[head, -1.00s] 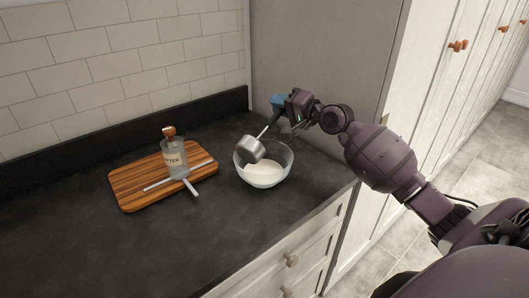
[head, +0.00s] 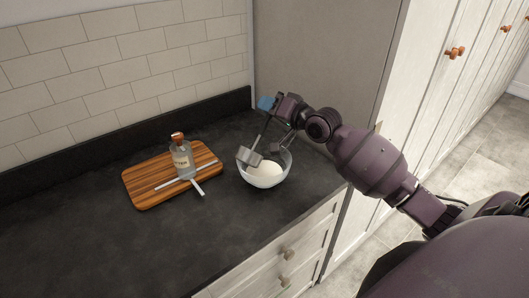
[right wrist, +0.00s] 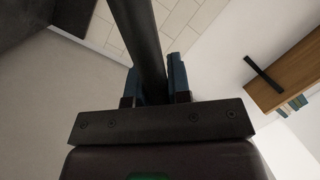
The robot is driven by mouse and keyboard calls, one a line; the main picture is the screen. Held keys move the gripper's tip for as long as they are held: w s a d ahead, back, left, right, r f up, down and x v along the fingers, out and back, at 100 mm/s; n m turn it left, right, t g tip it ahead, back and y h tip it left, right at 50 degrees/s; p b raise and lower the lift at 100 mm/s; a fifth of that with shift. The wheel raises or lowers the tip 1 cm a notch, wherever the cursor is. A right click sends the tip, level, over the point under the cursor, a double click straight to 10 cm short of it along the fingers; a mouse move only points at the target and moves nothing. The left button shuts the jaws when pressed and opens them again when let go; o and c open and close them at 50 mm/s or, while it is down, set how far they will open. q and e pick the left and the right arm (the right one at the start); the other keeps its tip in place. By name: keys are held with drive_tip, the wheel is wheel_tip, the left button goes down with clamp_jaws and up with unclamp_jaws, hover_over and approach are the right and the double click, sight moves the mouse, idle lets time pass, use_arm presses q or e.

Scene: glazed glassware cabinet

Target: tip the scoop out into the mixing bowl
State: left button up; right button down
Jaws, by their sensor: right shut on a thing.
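My right gripper (head: 268,103) is shut on the dark handle of a metal scoop, above and behind the mixing bowl. The scoop (head: 250,158) hangs steeply tilted, its grey cup at the left inner side of the bowl's rim. I cannot see into the cup or tell if it touches the glass. The clear glass mixing bowl (head: 269,184) stands on the dark counter with white powder (head: 266,171) in it. In the right wrist view the dark handle (right wrist: 142,40) runs up between the blue fingertips (right wrist: 154,82). My left gripper is out of view.
A wooden board (head: 150,192) lies left of the bowl. A tall cabinet side (head: 325,55) rises right behind the bowl. The front left counter is clear.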

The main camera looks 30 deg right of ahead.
drive_tip(key=shift+s+a+f+n, duration=0.75)
drive_tip(key=shift+s+a+n, duration=1.2)
drive_tip(key=shift+a, duration=2.5)
drive_tip(key=shift+s+a+f+n, duration=0.95)
drive_tip(key=shift+a+n, duration=1.7)
drive_tip(key=shift+a, duration=1.8)
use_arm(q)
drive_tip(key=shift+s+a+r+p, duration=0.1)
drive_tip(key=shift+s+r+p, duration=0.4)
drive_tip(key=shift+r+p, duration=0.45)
use_arm(e)
drive_tip(key=shift+t, duration=0.4)
drive_tip(key=shift+s+r, duration=0.2)
drive_tip(key=shift+r, duration=2.45)
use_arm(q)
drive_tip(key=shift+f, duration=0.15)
